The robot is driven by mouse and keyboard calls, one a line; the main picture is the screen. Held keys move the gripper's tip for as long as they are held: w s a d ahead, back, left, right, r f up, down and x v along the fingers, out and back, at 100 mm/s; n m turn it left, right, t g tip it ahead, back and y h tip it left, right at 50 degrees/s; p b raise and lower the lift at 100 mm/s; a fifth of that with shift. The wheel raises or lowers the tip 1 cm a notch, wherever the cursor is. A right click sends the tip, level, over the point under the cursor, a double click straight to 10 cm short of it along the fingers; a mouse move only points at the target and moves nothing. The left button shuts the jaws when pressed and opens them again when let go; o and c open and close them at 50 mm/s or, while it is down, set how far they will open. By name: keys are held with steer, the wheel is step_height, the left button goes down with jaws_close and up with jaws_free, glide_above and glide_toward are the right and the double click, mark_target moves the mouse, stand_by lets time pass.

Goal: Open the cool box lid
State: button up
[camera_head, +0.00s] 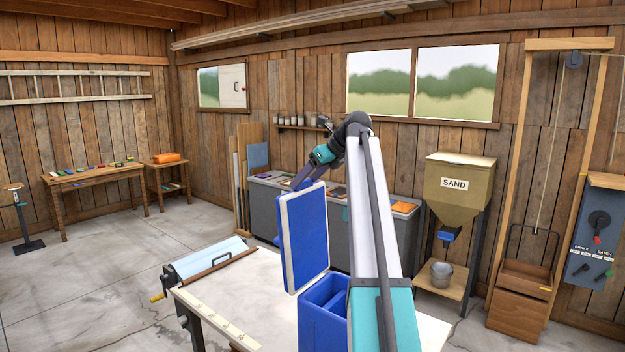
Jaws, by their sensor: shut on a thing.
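The blue cool box (322,312) stands on the pale-topped workbench, partly hidden by my arm. Its blue lid (306,238), edged in white, stands up roughly vertical at the left side of the box, so the box's top is open. My gripper (302,183) is at the top edge of the raised lid, shut on it. The fingertips are small in the picture and partly hidden by the lid. The inside of the box shows only in part.
The workbench (222,300) has clear room left of the box, with a roller device (205,260) at its far-left edge. Behind stand grey counters (266,200), and to the right a sand hopper (455,190) with a bucket (441,273) below.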

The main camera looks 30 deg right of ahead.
steer(key=shift+r, duration=0.4)
steer(key=o, duration=1.5)
steer(key=shift+s, duration=0.3)
steer(key=shift+b+v, duration=1.55)
steer(key=shift+v, duration=5.3)
steer(key=shift+s+d+f, duration=0.1)
steer(key=shift+f, duration=0.05)
